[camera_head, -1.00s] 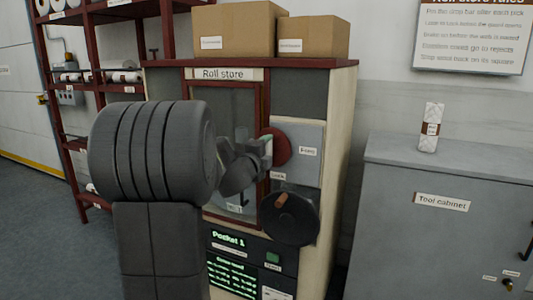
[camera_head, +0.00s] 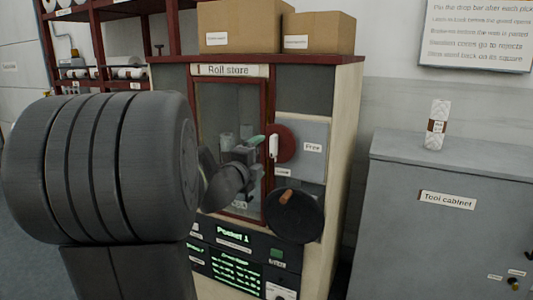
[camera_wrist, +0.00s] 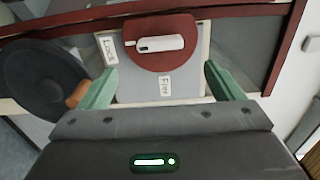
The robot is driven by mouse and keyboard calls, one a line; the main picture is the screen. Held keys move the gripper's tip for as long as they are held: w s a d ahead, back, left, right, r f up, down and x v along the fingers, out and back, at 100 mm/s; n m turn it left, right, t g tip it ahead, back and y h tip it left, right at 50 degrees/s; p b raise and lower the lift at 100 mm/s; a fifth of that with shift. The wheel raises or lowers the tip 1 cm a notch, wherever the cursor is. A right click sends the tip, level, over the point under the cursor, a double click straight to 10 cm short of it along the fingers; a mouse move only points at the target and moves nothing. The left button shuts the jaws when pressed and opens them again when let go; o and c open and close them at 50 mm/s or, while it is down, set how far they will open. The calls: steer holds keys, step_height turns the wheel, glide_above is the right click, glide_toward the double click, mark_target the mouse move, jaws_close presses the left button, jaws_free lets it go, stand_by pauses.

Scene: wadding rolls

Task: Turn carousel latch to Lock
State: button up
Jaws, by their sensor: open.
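The carousel latch is a dark red disc (camera_head: 286,143) with a white handle (camera_head: 273,147) on the grey plate of the roll store. The handle stands upright in the head view and lies crosswise in the wrist view (camera_wrist: 158,44), with a small dark mark near its left end. The Free label (camera_head: 313,147) is right of the disc, and the Lock label (camera_head: 283,172) is below it. My gripper (camera_head: 252,146) is open and empty, left of the disc. Its green fingers (camera_wrist: 162,80) are spread apart in the wrist view, with the handle beyond them, not between them.
A black handwheel (camera_head: 294,216) with an orange-brown knob is below the latch. The glass door (camera_head: 225,110) has a red frame. A lit screen (camera_head: 234,262) is below. A grey tool cabinet (camera_head: 430,175) stands at the right, with open space before it.

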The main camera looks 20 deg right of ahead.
mark_target(272, 148)
steer(key=shift+v, duration=2.2)
steer(key=shift+d, duration=0.1)
steer(key=x, duration=1.3)
steer(key=shift+w+d, duration=0.25)
steer(key=shift+w, duration=0.1)
steer(key=shift+a, duration=0.1)
